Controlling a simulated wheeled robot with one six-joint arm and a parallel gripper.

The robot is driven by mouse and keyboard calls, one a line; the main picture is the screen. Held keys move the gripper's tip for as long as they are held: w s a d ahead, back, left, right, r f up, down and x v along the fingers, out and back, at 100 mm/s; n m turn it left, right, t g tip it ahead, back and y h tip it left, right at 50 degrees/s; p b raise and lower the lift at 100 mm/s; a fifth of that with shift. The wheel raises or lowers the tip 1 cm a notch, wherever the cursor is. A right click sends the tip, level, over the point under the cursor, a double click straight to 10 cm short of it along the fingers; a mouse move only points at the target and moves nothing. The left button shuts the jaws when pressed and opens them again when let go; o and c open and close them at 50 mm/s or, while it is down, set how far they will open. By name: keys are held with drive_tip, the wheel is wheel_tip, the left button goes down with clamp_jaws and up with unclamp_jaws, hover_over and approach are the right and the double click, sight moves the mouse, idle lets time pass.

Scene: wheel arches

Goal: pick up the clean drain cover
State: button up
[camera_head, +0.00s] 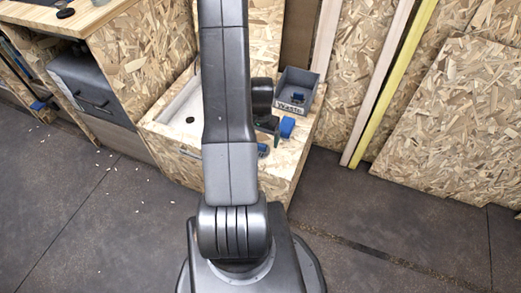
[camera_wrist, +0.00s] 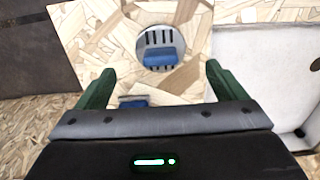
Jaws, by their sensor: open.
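A round grey drain cover (camera_wrist: 154,37) with dark slots lies on the chipboard top in the wrist view, with a blue block across its middle. It seems to be the grey and blue piece (camera_head: 263,151) partly hidden behind my arm in the head view. My gripper (camera_wrist: 160,76) is open and empty, its green fingers apart, and the cover shows beyond and between the fingertips. A second blue piece (camera_wrist: 133,101) is partly hidden by my gripper's body. I cannot tell how clean either is.
A pale sink basin (camera_wrist: 247,85) is set in the counter beside the cover. A blue block (camera_head: 287,127) is near my gripper. Boards lean at the right. Pale bits litter the left floor.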

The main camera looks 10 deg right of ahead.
sight(264, 150)
drive_tip(key=shift+a+f+b, duration=0.1)
drive_tip(key=shift+f+b, duration=0.4)
drive_tip(key=shift+f, duration=2.2)
drive_tip(key=shift+s, duration=0.1)
drive_tip(key=c, duration=1.1)
